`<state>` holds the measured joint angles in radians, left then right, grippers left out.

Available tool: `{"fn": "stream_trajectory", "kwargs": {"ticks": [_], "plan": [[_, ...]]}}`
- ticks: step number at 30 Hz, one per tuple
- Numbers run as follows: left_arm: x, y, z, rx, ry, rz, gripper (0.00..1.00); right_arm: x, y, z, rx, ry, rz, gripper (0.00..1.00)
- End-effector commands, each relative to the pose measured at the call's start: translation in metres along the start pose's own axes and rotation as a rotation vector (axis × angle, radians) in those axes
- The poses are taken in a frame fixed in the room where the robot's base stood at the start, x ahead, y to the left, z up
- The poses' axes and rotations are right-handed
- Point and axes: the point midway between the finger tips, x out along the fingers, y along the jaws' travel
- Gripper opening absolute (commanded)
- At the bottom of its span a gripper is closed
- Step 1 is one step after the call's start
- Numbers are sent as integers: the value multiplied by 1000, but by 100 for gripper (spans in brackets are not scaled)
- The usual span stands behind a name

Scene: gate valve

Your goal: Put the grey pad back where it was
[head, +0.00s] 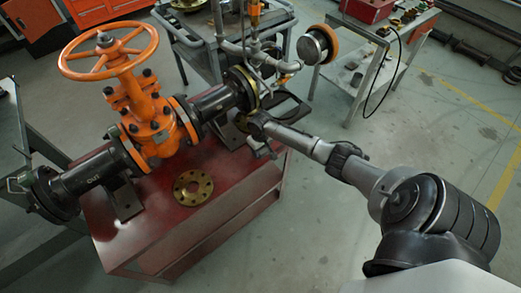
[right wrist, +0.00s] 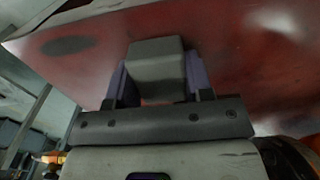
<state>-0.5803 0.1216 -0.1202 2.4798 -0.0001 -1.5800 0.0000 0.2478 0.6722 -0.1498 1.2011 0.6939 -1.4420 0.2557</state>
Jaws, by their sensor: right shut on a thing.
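The grey pad (right wrist: 156,70) is a small block with rounded edges, held between the two fingers of my right gripper (right wrist: 157,88). In the right wrist view a red surface lies beyond it; whether the pad touches it I cannot tell. In the head view my right gripper (head: 256,128) is at the right end of the red bench (head: 150,235), close to the flanged pipe end. The pad cannot be made out there. My left gripper is not in view.
An orange gate valve (head: 145,115) with a handwheel and black pipes lies along the bench. A brass flange ring (head: 193,187) lies on the bench top. A metal cart (head: 205,45) and a steel table (head: 375,60) stand behind. The floor at right is mostly open.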

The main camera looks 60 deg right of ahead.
Motion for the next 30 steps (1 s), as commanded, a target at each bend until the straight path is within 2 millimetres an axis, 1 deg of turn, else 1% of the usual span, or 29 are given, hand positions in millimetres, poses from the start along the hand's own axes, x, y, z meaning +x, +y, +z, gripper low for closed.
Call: {"fn": "stream_trajectory", "kwargs": {"ticks": [5, 9, 10, 17, 18, 26, 30], "plan": [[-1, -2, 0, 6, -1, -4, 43, -2, 0, 0, 0, 1, 0, 21], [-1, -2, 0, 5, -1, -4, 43, 1, 0, 0, 0, 1, 0, 21], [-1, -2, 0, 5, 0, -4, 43, 1, 0, 0, 0, 1, 0, 49], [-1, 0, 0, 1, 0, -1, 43, 1, 0, 0, 0, 1, 0, 71], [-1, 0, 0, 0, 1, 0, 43, 1, 0, 0, 0, 1, 0, 73], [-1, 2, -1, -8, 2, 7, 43, -1, 0, 0, 0, 1, 0, 73], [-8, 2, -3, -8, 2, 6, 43, -17, 0, 0, -1, 2, 0, 73]]}}
